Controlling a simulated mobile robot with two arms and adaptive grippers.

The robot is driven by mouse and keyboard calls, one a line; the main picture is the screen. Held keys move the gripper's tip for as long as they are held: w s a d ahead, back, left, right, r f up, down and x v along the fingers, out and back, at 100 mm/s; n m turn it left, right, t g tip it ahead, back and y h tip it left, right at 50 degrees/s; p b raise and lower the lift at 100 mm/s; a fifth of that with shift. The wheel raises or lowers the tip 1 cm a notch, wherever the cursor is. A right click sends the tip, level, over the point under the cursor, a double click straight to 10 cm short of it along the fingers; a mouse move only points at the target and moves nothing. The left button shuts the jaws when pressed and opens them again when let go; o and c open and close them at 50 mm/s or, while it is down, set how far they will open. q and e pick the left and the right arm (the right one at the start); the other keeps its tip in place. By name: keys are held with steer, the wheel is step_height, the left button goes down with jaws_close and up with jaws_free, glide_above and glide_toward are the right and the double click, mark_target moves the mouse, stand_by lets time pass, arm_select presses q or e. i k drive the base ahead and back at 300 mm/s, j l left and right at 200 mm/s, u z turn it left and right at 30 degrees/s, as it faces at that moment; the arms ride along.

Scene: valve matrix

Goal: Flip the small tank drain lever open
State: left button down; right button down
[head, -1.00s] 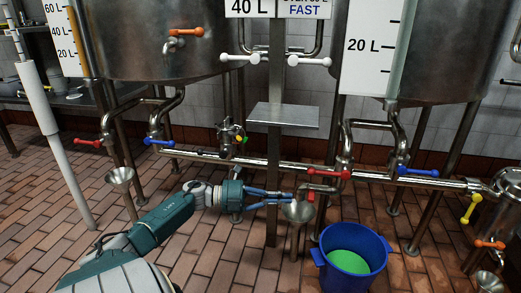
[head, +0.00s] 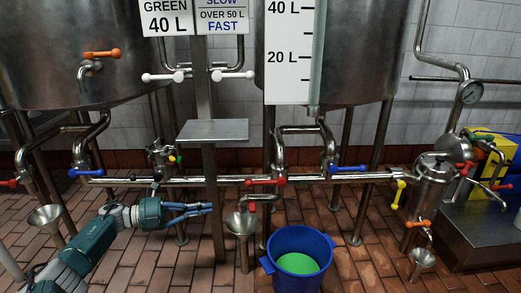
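A red lever (head: 265,181) lies level across the drain pipe under the right-hand tank (head: 345,75), above a steel funnel (head: 241,224). This tank's gauge (head: 290,60) shows 20 L and 40 L; the frames do not label which tank is small. Another red lever (head: 8,183) is at the far left edge. My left gripper (head: 209,208) is left of the middle red lever, slightly lower in the picture and apart from it. Its fingers point right and come together at the tips, with nothing seen between them. My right gripper is not in view.
A blue bucket (head: 272,268) with green contents stands right of the funnel. A steel post with a shelf (head: 213,130) rises behind my gripper.

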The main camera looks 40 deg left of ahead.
mark_target(262, 182)
steer(key=k, duration=1)
